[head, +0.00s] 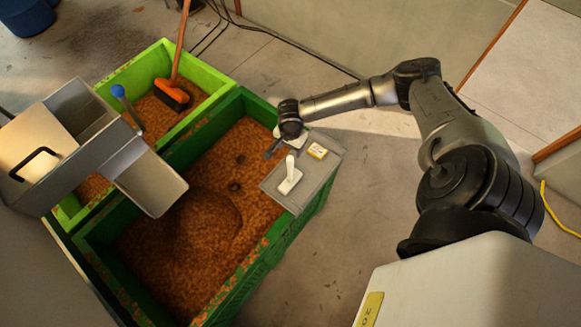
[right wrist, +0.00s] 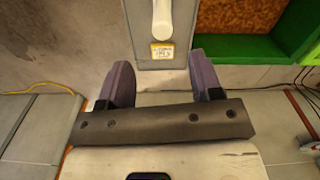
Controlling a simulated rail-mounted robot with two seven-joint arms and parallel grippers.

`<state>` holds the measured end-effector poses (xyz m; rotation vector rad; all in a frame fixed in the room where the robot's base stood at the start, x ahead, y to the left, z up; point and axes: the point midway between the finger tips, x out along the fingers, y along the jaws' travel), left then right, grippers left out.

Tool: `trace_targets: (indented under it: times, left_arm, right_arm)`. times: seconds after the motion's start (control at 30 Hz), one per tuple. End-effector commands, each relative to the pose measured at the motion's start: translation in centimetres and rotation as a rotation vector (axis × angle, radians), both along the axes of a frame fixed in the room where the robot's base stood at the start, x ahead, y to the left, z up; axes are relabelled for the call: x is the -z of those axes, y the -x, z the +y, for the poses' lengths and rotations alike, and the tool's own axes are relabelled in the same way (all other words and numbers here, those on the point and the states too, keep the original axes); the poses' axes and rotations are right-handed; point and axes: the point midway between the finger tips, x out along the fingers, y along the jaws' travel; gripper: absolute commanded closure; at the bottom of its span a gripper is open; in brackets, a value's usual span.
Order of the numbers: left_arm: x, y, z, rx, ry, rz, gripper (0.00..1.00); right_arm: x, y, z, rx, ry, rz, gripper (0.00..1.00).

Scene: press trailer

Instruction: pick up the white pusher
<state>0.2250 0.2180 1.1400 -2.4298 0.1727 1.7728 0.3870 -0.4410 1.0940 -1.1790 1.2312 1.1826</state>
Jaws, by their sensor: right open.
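The white pusher (head: 289,177) stands upright on a grey board (head: 322,177) at the right corner of the dark green crate. In the right wrist view the pusher (right wrist: 162,20) shows at the top centre, beyond the fingertips. My right gripper (head: 274,149) is near the far end of the board, behind the pusher in the head view. Its two fingers (right wrist: 160,75) are apart with nothing between them, and the pusher is not touched. My left gripper is not in view.
A yellow label (head: 317,151) lies on the board near the pusher. The dark green crate (head: 262,262) and a light green crate (head: 207,72) hold brown crumbly material. An orange-handled brush (head: 172,94) stands in the light green crate. A metal chute (head: 150,184) overhangs the left.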

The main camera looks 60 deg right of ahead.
Motion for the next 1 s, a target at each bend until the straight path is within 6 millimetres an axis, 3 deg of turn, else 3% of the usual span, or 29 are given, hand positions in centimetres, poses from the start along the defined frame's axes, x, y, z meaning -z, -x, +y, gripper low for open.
trace_targets:
  times: [0.3,0.67,1.0]
  left_arm:
    - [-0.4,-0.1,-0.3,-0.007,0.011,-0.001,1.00]
    - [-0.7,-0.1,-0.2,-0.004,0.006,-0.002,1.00]
    - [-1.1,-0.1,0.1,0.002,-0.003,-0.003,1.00]
  right_arm:
    - [5.0,0.0,0.1,-0.001,-0.001,0.001,0.41]
    - [7.0,-0.1,0.0,-0.003,0.000,0.000,0.41]
    - [10.9,-0.2,-0.2,-0.004,-0.001,0.000,0.41]
